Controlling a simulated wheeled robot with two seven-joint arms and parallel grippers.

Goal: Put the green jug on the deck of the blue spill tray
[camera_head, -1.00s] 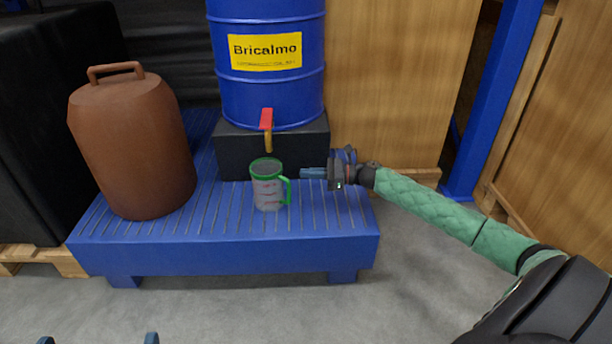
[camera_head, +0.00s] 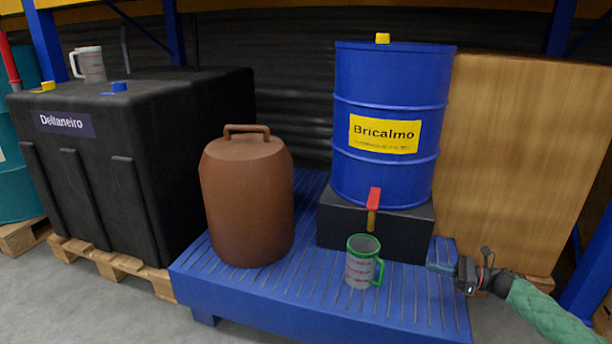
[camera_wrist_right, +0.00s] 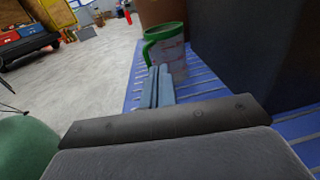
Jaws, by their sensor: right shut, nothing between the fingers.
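The green jug (camera_head: 360,268), a clear measuring jug with green rim and handle, stands upright on the slatted deck of the blue spill tray (camera_head: 320,300), in front of the drum's tap. Its handle faces right. My right gripper (camera_head: 432,267) is to the right of the handle, apart from the jug, shut and empty. In the right wrist view the jug (camera_wrist_right: 172,52) stands beyond the shut blue fingers (camera_wrist_right: 158,75). My left gripper is in neither current view.
A brown canister (camera_head: 247,200) stands on the tray, left of the jug. A blue drum (camera_head: 390,110) with a red-handled tap (camera_head: 373,200) sits on a black block (camera_head: 340,228) behind it. Another clear jug (camera_head: 92,66) stands on the black tank (camera_head: 150,150) at left.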

